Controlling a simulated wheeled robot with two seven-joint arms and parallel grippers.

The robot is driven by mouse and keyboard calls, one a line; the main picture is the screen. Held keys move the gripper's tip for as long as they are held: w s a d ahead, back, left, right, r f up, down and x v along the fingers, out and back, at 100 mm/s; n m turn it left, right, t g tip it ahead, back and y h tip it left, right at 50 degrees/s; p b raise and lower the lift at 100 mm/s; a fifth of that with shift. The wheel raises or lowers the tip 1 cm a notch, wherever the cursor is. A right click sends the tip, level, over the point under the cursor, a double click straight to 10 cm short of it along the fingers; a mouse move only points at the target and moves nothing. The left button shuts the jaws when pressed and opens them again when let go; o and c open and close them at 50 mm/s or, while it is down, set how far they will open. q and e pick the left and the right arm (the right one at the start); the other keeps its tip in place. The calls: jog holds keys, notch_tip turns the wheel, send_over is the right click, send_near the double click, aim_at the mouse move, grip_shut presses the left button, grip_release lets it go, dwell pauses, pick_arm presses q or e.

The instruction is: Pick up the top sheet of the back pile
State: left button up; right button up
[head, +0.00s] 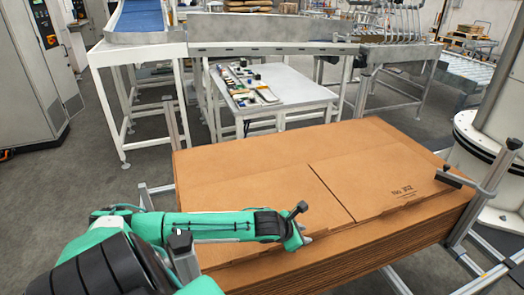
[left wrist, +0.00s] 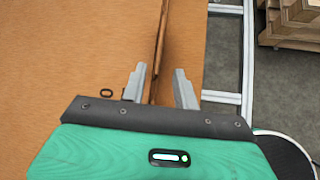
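A wide stack of brown cardboard sheets (head: 250,180) fills the lower middle of the head view; its top sheet bears dark print at the right. I see one broad stack and cannot tell a separate front pile from it. My left gripper (head: 300,237) is over the stack's near edge region. In the left wrist view its two grey fingers (left wrist: 161,88) stand apart, one on each side of a dark line between the large cardboard surface (left wrist: 70,50) and a narrower cardboard strip (left wrist: 185,40). Nothing is visibly clamped. My right gripper is not in view.
Metal posts with black heads (head: 493,172) stand around the stack. A white table (head: 285,85) with small parts lies behind it, below a conveyor frame (head: 250,48). A grey cabinet (head: 35,70) is at left. Wooden pallets (left wrist: 290,25) show in the wrist view.

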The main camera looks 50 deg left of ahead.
aim_at(308, 235)
pick_arm(q)
jog(key=shift+a+p+x, duration=0.15)
jog(key=shift+p+x, duration=0.15)
jog(key=shift+x, duration=0.95)
jog(key=shift+a+p+x, duration=0.1)
jog(key=shift+p+x, duration=0.2)
jog(key=shift+x, duration=0.9)
jog(key=shift+s+f, duration=0.1)
jog(key=shift+f, duration=0.05)
grip_shut()
